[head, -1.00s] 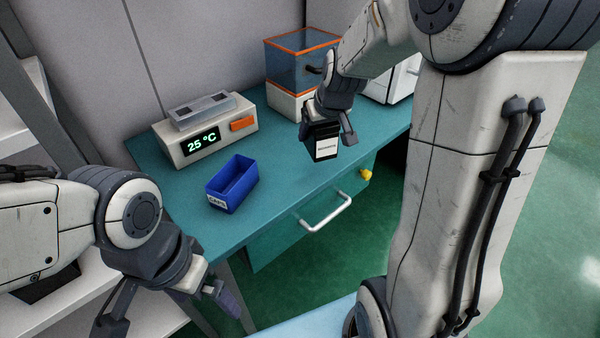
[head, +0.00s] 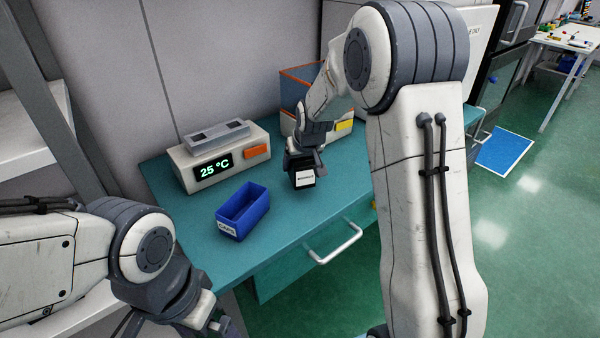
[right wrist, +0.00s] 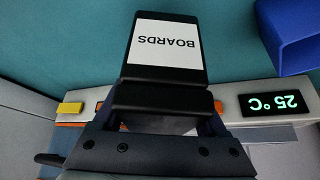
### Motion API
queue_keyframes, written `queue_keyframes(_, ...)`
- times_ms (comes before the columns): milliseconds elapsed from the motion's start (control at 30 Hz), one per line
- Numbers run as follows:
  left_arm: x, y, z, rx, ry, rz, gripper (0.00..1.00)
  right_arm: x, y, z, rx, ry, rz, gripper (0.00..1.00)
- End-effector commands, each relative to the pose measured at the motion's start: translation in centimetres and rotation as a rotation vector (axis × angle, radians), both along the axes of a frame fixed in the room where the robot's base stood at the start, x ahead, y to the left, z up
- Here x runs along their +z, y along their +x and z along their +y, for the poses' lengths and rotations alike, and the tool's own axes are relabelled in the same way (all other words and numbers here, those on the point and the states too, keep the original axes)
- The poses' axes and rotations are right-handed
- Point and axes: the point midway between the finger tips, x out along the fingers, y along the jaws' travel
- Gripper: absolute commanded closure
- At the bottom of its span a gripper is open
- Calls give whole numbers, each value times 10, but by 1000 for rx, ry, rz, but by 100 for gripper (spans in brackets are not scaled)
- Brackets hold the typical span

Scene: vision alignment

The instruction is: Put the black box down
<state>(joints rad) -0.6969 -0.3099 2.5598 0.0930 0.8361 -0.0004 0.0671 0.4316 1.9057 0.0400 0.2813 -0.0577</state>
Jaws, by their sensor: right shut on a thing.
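The black box (head: 302,179) with a white label is at my right gripper (head: 306,158), over the teal workbench (head: 190,220) in the head view. In the right wrist view the black box (right wrist: 164,50) fills the upper middle, its label reading BOARDS upside down. My right gripper is shut on it. I cannot tell whether the box's underside touches the bench. My left gripper (head: 200,330) is at the lower left of the head view, off the bench front and partly cut off by the frame's bottom edge; its fingers are not clearly seen.
A blue bin (head: 243,210) labelled CAPS stands left of the box. A white device (head: 220,157) showing 25 °C stands behind it. An orange-rimmed machine (head: 297,95) stands behind my right arm. A drawer handle (head: 335,245) sticks out in front.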

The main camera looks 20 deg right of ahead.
Motion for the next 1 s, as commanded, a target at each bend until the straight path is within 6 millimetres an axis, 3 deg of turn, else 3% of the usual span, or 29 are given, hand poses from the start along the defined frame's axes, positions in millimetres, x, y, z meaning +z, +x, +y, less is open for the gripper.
queue_keyframes(200, 0, 0, 0, 0, 0, 0, 0, -32, -1, 0, 1, 0, 4, 90)
queue_keyframes(633, -3, 0, 0, 0, 0, 0, 0, -40, -1, 0, 1, 0, 1, 90)
queue_keyframes(667, -2, 0, 0, 0, 0, 0, 0, -40, -1, 0, 1, 0, 2, 18)
queue_keyframes(700, -2, 0, 0, 0, 0, 0, 0, -39, -1, 0, 1, 0, 2, 2)
queue_keyframes(1000, 0, 0, 0, 0, 0, 0, 0, -36, -1, 0, 1, 0, 2, 0)
